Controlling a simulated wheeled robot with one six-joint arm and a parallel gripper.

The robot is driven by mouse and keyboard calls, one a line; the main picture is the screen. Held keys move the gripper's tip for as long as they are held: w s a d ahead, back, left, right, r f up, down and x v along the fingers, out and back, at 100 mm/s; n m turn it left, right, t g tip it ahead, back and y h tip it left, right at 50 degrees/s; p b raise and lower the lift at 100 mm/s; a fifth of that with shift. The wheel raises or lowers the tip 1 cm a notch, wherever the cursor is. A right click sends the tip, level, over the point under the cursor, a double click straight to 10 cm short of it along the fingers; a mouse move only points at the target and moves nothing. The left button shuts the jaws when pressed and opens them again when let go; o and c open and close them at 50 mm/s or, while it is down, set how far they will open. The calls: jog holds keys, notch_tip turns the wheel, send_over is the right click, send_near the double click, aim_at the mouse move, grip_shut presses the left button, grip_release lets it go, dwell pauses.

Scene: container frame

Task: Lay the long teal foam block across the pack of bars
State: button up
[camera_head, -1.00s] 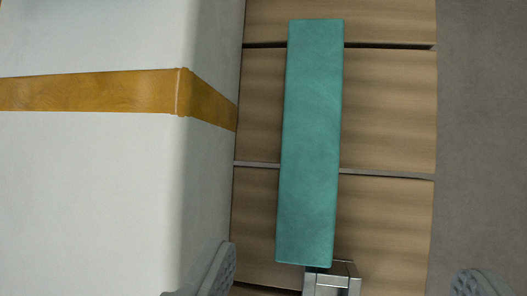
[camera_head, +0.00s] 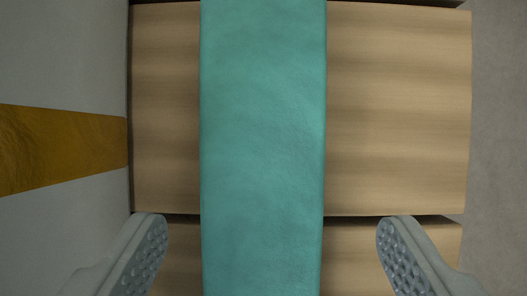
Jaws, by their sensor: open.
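The long teal foam block (camera_head: 263,140) fills the middle of the view and runs from the top edge to the bottom edge, so both its ends are out of the picture. It lies on wooden boards (camera_head: 398,110). My gripper (camera_head: 268,238) is open, with one grey textured finger on each side of the block and a clear gap between each finger and the block. I cannot tell how far above the boards the fingertips are. No pack of bars can be made out in this view.
A white body with an orange-brown band (camera_head: 62,150) stands along the left side, close to the left finger. Dark gaps separate the boards. Grey floor (camera_head: 500,110) lies to the right beyond the board ends.

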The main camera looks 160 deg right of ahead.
aim_at(262, 209)
jog(key=shift+a+x, duration=0.2)
jog(key=shift+x, duration=2.4)
jog(key=shift+s, duration=0.1)
jog(key=c, duration=1.1)
jog(key=shift+r, duration=0.1)
